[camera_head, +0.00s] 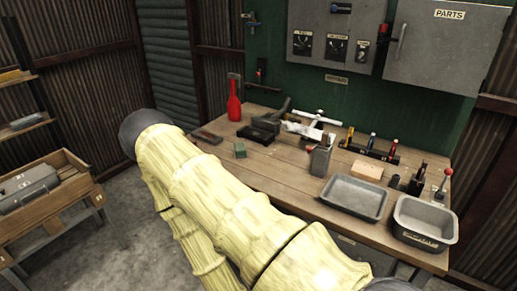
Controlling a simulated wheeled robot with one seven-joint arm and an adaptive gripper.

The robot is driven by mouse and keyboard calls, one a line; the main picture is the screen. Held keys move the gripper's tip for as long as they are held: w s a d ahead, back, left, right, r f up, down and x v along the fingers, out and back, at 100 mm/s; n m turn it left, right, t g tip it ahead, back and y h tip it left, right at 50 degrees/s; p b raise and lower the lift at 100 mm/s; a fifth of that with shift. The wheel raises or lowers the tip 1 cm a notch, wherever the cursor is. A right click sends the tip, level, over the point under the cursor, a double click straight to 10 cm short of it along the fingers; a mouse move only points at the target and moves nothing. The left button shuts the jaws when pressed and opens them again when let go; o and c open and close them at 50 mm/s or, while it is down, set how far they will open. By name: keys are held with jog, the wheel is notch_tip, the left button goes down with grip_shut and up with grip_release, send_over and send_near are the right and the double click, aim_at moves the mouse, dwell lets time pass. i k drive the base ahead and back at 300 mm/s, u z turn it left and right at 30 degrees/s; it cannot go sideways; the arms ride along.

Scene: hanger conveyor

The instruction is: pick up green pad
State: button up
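A small green block (240,150), which looks like the green pad, sits on the wooden workbench (290,175) toward its left side. It stands just in front of a dark vise-like tool and to the right of a flat dark item. My yellow arm crosses the lower middle of the view, in front of the bench's left front edge. My gripper is not in view, so its state and its distance from the pad do not show.
A red bottle (234,102) stands behind the pad. A dark vise-like tool (266,127) is close on its right. A shallow grey tray (354,197) and a deeper grey bin (425,220) are at the right. A wooden crate (45,190) is at far left.

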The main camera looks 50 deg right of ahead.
aim_at(240, 148)
jog(key=u, duration=0.05)
jog(key=k, duration=0.05)
jog(key=z, duration=0.95)
